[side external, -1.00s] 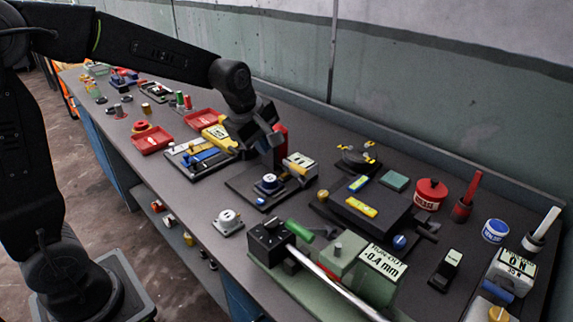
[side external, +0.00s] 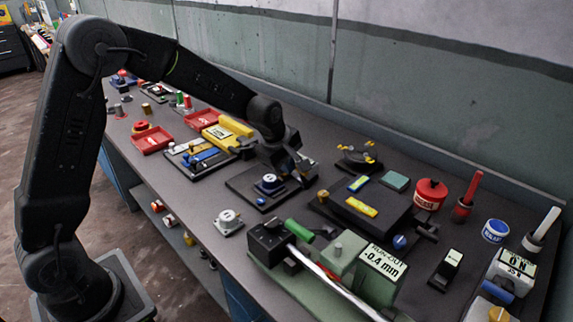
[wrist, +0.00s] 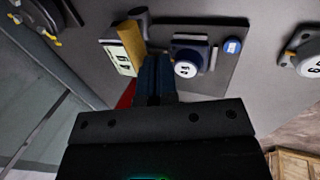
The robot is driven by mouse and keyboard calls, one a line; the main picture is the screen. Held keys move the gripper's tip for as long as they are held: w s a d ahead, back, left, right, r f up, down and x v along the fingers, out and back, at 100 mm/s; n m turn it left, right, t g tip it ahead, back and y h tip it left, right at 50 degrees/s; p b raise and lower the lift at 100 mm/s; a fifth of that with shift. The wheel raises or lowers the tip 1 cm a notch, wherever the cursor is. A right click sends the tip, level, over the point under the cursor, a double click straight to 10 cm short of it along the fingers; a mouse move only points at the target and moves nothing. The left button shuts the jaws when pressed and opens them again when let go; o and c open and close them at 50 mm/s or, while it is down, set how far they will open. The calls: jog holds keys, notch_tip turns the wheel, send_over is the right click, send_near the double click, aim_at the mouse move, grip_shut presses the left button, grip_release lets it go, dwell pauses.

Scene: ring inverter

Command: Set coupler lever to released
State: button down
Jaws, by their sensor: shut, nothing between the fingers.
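A dark plate (side external: 238,187) on the bench carries a blue round knob with a white top (side external: 269,183). In the wrist view the same knob (wrist: 187,67) sits right of my fingers, with a tan bar-shaped lever (wrist: 130,42) and a white labelled block (wrist: 117,58) to their left. I take the tan bar as the coupler lever, but its label is not readable. My gripper (wrist: 153,62) is shut and empty, its fingertips close beside the lever; I cannot tell whether they touch it. In the side view my gripper (side external: 294,170) hides most of the lever and block.
A small blue button (wrist: 232,46) is on the plate's far side from the lever. A yellow device (side external: 222,131) stands to the left, a black block with yellow bars (side external: 370,208) to the right. The green run-out fixture (side external: 340,258) is in front. A white-topped dial (side external: 228,217) stands near the bench edge.

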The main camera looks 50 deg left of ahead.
jog(key=shift+w+r, duration=0.2)
jog(key=shift+w, duration=0.4)
jog(key=shift+w+r, duration=0.15)
jog(key=shift+w, duration=0.45)
